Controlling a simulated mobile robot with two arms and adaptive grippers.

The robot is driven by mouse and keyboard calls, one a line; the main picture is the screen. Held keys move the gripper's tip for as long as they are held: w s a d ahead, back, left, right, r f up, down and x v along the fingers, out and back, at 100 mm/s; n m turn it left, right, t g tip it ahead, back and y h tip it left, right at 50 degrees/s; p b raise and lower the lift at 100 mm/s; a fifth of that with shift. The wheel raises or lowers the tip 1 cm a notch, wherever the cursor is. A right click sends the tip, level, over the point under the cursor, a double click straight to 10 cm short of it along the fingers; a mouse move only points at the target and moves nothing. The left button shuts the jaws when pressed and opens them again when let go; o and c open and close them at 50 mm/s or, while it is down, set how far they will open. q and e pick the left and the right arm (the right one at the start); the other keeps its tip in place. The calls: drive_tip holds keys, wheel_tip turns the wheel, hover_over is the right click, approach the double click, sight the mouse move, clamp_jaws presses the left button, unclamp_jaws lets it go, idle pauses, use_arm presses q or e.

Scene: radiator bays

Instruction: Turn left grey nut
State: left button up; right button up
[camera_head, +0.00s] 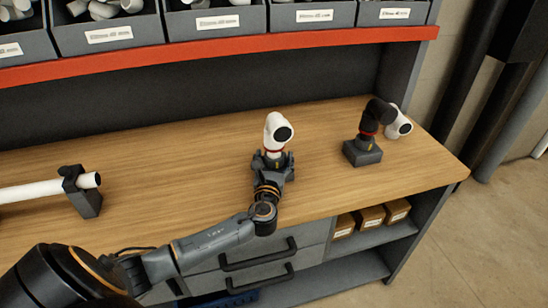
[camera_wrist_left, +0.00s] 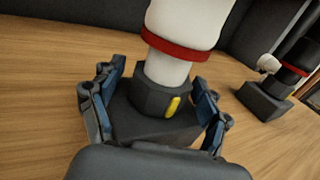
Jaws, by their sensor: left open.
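The left grey nut (camera_wrist_left: 160,99) is a dark grey collar with a yellow mark at the foot of a white pipe fitting (camera_head: 276,131). The fitting has a red ring and also shows in the left wrist view (camera_wrist_left: 185,25). It stands on a dark block on the bench. My left gripper (camera_head: 273,166) is open, and in the left wrist view its two fingers (camera_wrist_left: 158,103) stand on either side of the nut. Small gaps seem to show between fingers and nut; contact is unclear. In the head view the gripper partly hides the nut and block. My right gripper is not in view.
A second fitting (camera_head: 369,132) with a black elbow and white end stands on its own block to the right. A white pipe (camera_head: 34,191) lies in a dark holder at left. Grey bins (camera_head: 105,35) line a red-edged shelf above. Bare wooden bench (camera_head: 178,140) lies between.

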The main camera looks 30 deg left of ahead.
use_arm(q)
drive_tip(key=c, duration=1.2)
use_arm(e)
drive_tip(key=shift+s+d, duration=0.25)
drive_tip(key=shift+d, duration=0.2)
